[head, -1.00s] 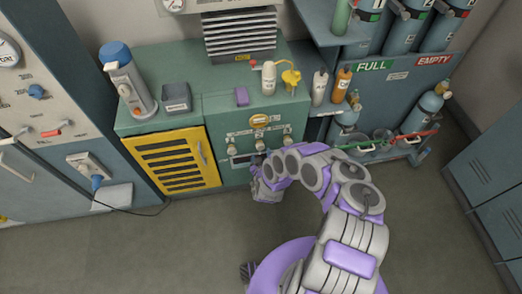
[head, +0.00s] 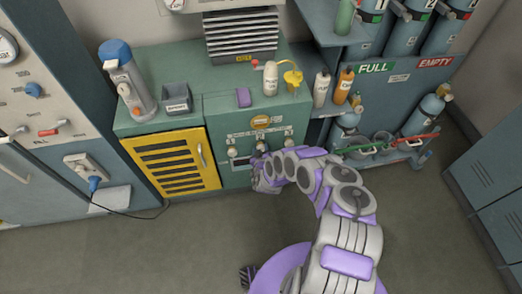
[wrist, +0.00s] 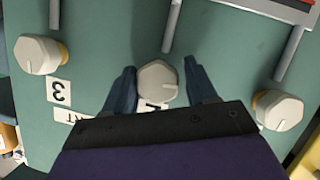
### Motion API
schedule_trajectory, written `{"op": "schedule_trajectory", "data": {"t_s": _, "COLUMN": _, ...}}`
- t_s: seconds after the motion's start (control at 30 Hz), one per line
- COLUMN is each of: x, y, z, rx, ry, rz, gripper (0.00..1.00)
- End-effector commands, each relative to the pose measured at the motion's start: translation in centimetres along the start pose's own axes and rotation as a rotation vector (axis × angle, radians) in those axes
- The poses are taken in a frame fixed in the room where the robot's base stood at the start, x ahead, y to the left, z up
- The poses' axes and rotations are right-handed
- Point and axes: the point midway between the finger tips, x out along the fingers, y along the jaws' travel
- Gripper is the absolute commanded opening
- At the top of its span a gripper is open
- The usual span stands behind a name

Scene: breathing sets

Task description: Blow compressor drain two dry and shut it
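The green compressor cabinet (head: 225,178) has a row of three pale drain knobs on its front. In the wrist view, the middle knob (wrist: 157,82) sits between the two blue fingers of my gripper (wrist: 160,88). A label by the middle knob is mostly hidden by my gripper. The left knob (wrist: 38,54) has a "3" tag (wrist: 60,91) beside it. The right knob (wrist: 278,109) stands clear of the fingers. In the head view my gripper (head: 265,172) is at the cabinet front.
A yellow louvred door (head: 172,163) is left of the knobs. The cabinet top holds a flask (head: 128,82), a grey bin (head: 177,98), a purple block (head: 243,97), a white bottle (head: 270,78) and a yellow fitting (head: 292,78). Grey pipes (wrist: 172,25) run from the knobs. Floor in front is clear.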

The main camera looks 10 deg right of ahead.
Motion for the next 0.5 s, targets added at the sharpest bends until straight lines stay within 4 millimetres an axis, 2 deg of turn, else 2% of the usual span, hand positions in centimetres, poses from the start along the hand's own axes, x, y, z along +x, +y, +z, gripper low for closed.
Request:
{"op": "schedule_trajectory", "data": {"t_s": 0.07, "x": 0.01, "y": 0.02, "z": 0.00, "rx": 0.000, "ry": 0.000, "rz": 0.000, "gripper": 0.49}}
{"op": "schedule_trajectory", "data": {"t_s": 0.37, "x": 0.01, "y": -0.03, "z": 0.09, "rx": 0.000, "ry": -0.002, "rz": -0.001, "gripper": 0.20}}
{"op": "schedule_trajectory", "data": {"t_s": 0.5, "x": 0.03, "y": 0.03, "z": 0.15, "rx": 0.014, "ry": -0.003, "rz": -0.006, "gripper": 0.18}}
